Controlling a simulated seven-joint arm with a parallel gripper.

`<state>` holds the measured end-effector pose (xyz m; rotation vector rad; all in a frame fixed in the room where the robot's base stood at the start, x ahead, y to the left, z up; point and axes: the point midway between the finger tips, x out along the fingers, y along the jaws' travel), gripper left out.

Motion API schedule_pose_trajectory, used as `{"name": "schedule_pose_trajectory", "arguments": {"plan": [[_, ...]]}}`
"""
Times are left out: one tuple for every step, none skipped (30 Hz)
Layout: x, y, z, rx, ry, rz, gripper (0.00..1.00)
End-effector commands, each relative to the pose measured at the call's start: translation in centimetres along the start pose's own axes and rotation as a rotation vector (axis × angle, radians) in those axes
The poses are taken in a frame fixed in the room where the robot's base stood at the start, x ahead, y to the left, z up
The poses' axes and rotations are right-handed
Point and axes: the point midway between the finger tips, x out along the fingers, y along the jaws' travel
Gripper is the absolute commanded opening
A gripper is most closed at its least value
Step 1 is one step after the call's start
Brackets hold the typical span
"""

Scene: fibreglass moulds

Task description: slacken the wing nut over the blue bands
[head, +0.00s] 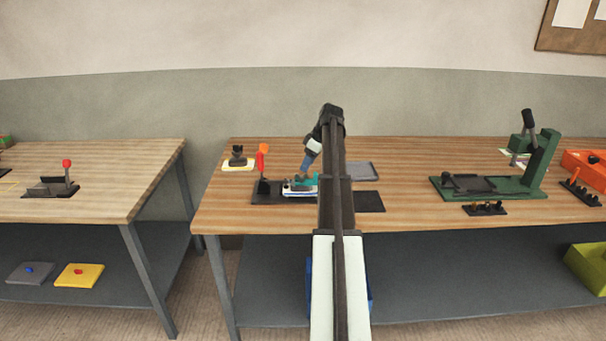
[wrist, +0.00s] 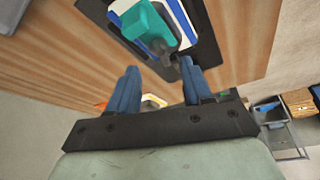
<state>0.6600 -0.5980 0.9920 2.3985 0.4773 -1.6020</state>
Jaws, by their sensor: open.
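A mould (head: 298,191) with white and blue layers lies on a black base plate (head: 266,198) on the middle bench. In the wrist view its blue and white bands (wrist: 184,18) show beside a teal block (wrist: 140,25). A small dark piece (wrist: 163,47) sits at the end of the teal block; it may be the wing nut, but its wings are not clear. My gripper (wrist: 158,70) is open and empty, its blue fingers apart with the dark piece beyond the gap between them. In the head view my gripper (head: 306,164) is just above the teal block.
A red-orange handle (head: 262,156) stands upright at the left of the base plate. A grey tray (head: 361,171) and a dark flat pad (head: 369,201) lie to the right. A green press (head: 535,165) stands farther right. Bare bench top lies between.

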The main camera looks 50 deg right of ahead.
Motion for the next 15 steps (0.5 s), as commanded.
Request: {"name": "schedule_pose_trajectory", "arguments": {"plan": [[1.0,-0.1,0.1,0.001,-0.001,-0.003,0.50],[1.5,-0.1,0.1,0.001,-0.001,-0.003,0.50],[2.1,0.0,0.0,0.001,-0.001,-0.001,0.50],[2.5,0.0,0.0,0.001,0.000,-0.001,0.50],[2.9,-0.1,0.0,0.001,-0.001,-0.002,0.50],[3.5,-0.1,0.0,0.001,-0.001,-0.002,0.50],[3.8,0.0,0.0,0.001,-0.001,-0.002,0.50],[4.1,0.0,0.0,0.001,-0.001,-0.002,0.50],[4.5,0.0,0.0,0.001,0.000,-0.001,0.50],[4.7,0.0,0.0,0.001,0.000,-0.001,0.50],[4.9,0.0,0.0,0.000,0.000,0.000,0.50],[5.1,0.0,0.0,0.000,0.000,0.000,0.50],[5.3,0.0,0.0,0.001,0.000,-0.001,0.50],[5.4,0.0,0.0,0.001,0.000,-0.001,0.50],[5.5,0.0,0.0,0.001,0.000,-0.001,0.50]]}}
